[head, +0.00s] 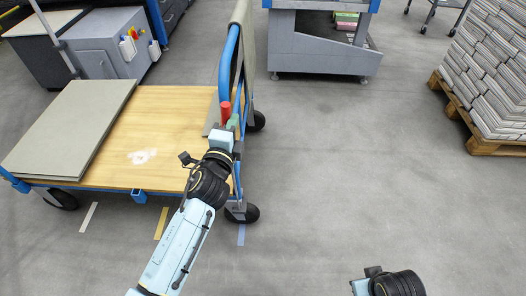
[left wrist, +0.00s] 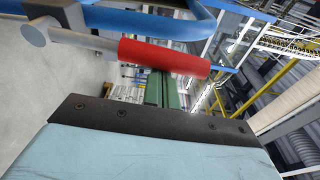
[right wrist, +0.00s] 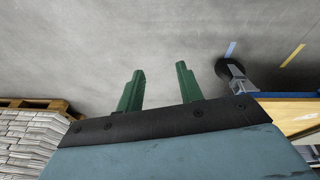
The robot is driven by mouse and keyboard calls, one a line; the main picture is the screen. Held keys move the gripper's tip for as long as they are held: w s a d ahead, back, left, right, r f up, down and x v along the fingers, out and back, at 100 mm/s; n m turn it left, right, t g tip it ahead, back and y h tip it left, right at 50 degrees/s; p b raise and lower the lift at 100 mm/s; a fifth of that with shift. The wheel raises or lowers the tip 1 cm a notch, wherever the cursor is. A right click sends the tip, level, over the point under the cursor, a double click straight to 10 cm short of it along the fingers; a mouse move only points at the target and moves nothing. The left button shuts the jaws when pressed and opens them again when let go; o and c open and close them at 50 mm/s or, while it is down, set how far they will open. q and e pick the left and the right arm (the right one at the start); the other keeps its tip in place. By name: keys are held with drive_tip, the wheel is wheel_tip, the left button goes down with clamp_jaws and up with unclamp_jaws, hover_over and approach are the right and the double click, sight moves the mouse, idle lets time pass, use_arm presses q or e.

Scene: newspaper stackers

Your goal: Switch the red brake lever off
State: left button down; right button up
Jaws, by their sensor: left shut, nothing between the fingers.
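The red brake lever (head: 225,112) is a red grip on a grey arm at the blue handle end of the flatbed cart (head: 175,100). In the left wrist view, the red grip (left wrist: 163,57) crosses in front of the green fingers and hides part of them. My left gripper (head: 234,120) is shut and empty, right beside the lever. I cannot tell whether its fingers touch it.
The cart has a blue tubular handle (head: 228,60) and a grey board (head: 68,125) on its wooden deck. A wooden pallet (head: 495,147) of newspaper stacks stands at the right. A grey machine (head: 322,45) stands at the back. The floor (head: 340,160) between them is clear.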

use_arm(q)
drive_tip(key=shift+a+r+n, duration=0.1)
drive_tip(key=shift+a+n, duration=0.5)
drive_tip(key=shift+a, duration=0.15)
use_arm(e)
drive_tip(key=shift+d+f, duration=0.2)
drive_tip(key=shift+f, duration=0.15)
use_arm(q)
drive_tip(key=shift+a, duration=0.1)
